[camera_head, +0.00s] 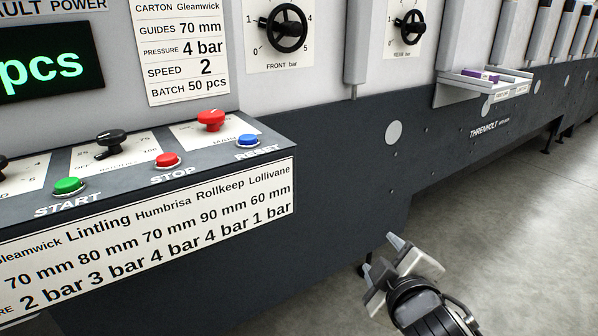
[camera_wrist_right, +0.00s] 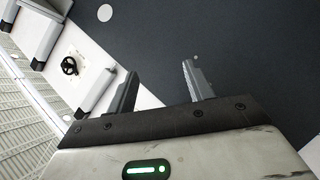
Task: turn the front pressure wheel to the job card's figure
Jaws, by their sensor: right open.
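The front pressure wheel (camera_head: 283,28) is a black handwheel on a white plate marked "FRONT bar", with figures 0, 1 and 4 legible. Its setting cannot be read with certainty. The job card (camera_head: 187,50) reads carton Gleamwick, guides 70 mm, pressure 4 bar, speed 2, batch 50 pcs. My right gripper (camera_head: 380,256) is open and empty, low in front of the dark machine side, well below and right of the wheel. Its spread fingers show in the right wrist view (camera_wrist_right: 160,72). A black wheel (camera_wrist_right: 69,66) there is front or rear; I cannot tell which. My left gripper is out of view.
The rear wheel (camera_head: 408,27) is right of the front one. A control desk (camera_head: 275,145) juts out below the card, with knobs, buttons and a settings table (camera_head: 150,240). A white tray (camera_head: 455,91) sticks out further right. Grey floor (camera_head: 510,230) is clear at right.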

